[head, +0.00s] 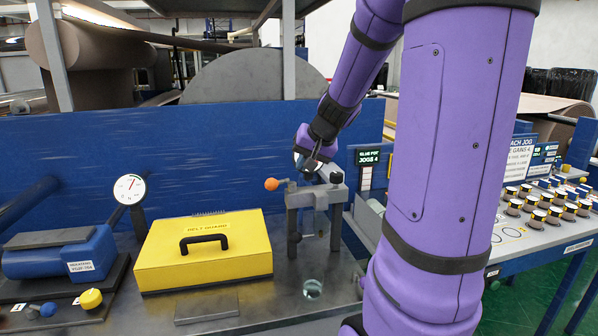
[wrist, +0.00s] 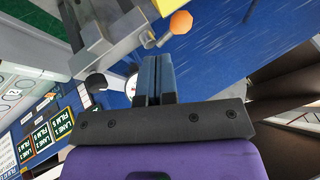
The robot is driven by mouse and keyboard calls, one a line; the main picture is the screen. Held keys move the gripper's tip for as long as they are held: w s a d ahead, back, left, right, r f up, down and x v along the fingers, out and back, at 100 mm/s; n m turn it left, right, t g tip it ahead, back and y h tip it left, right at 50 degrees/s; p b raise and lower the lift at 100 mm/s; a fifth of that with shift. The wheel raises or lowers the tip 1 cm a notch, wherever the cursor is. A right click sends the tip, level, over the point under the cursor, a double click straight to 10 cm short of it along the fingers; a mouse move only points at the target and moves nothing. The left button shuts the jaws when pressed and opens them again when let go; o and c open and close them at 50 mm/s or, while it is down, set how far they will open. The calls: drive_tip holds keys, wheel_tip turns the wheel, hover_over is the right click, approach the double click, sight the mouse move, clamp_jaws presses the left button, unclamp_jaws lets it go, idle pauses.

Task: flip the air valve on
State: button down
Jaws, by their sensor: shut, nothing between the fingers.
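An orange ball (head: 271,184) sits on the end of a short lever at the left of a grey metal stand (head: 318,194). It also shows in the wrist view (wrist: 181,22), just beyond and right of my fingertips. I cannot read a label that names this lever as the air valve. My gripper (wrist: 157,58) is shut and empty, its dark blue fingers side by side. In the head view my gripper (head: 318,170) is at the top of the stand, right of the ball; its fingertips are hard to make out there. I cannot tell whether they touch the stand.
A yellow box (head: 205,262) with a black handle stands left of the grey stand. A round gauge (head: 130,188), a blue unit (head: 60,254) and a yellow knob (head: 91,298) are further left. A button panel (head: 530,225) is at the right. A blue wall (head: 230,135) stands behind.

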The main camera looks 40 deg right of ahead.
drive_tip(key=shift+v, duration=0.75)
drive_tip(key=shift+a, duration=0.15)
drive_tip(key=s+a+r+n+g+y, duration=0.1)
drive_tip(key=s+a+r+n, duration=0.15)
drive_tip(key=a, duration=0.55)
drive_tip(key=s+a+r+n, duration=0.2)
drive_tip(key=s+a, duration=0.2)
drive_tip(key=a, duration=0.3)
drive_tip(key=s+a+n+h, duration=0.1)
drive_tip(key=s+a+n, duration=0.3)
drive_tip(key=s+a, duration=0.4)
drive_tip(key=s, duration=0.3)
drive_tip(key=shift+s+g, duration=0.15)
drive_tip(key=shift+g, duration=0.25)
drive_tip(key=shift+d, duration=0.1)
